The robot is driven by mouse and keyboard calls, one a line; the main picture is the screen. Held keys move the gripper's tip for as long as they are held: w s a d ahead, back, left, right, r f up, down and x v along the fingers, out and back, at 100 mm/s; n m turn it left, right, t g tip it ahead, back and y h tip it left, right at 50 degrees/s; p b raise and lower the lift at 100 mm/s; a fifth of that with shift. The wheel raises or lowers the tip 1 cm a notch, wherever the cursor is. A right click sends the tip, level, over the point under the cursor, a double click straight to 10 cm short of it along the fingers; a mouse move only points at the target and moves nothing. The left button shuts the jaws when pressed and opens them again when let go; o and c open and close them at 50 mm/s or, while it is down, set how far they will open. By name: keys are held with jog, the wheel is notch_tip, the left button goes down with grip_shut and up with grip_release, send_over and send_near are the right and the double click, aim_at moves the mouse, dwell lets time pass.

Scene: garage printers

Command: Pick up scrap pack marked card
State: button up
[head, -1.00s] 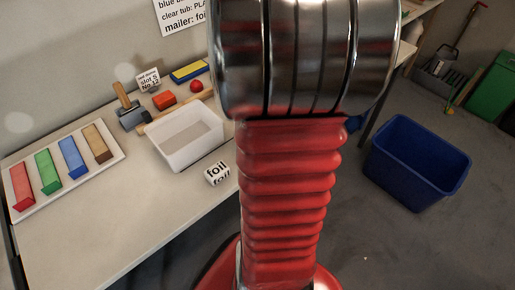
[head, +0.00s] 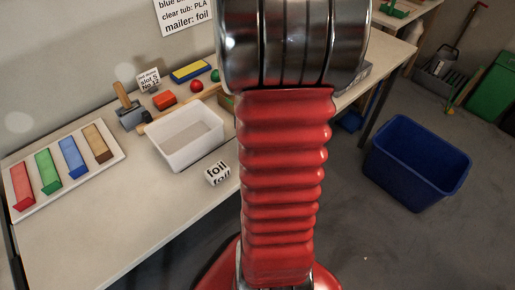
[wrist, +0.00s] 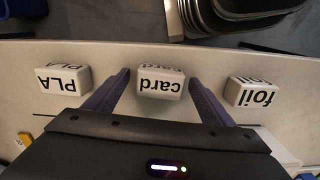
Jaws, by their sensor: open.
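The scrap pack marked card (wrist: 160,84) is a small white block with black letters, upside down in the wrist view. It sits on the pale table between the two fingers of my gripper (wrist: 160,79). The gripper is open, with one finger on each side of the pack; I cannot tell whether either touches it. A like pack marked PLA (wrist: 62,80) lies to the left and one marked foil (wrist: 252,92) to the right. The foil pack also shows in the head view (head: 217,173). There my arm hides the card pack and the gripper.
On the table (head: 95,245) stand a white tub (head: 187,158), a rack of coloured strips (head: 62,200), an orange block (head: 164,99) and a red ball (head: 196,86). A blue bin (head: 417,165) stands on the floor at right. The table's front-left part is clear.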

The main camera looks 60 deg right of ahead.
jog(key=shift+c, duration=0.6)
jog(key=c, duration=1)
notch_tip(320, 180, up, 10)
dwell(0.4)
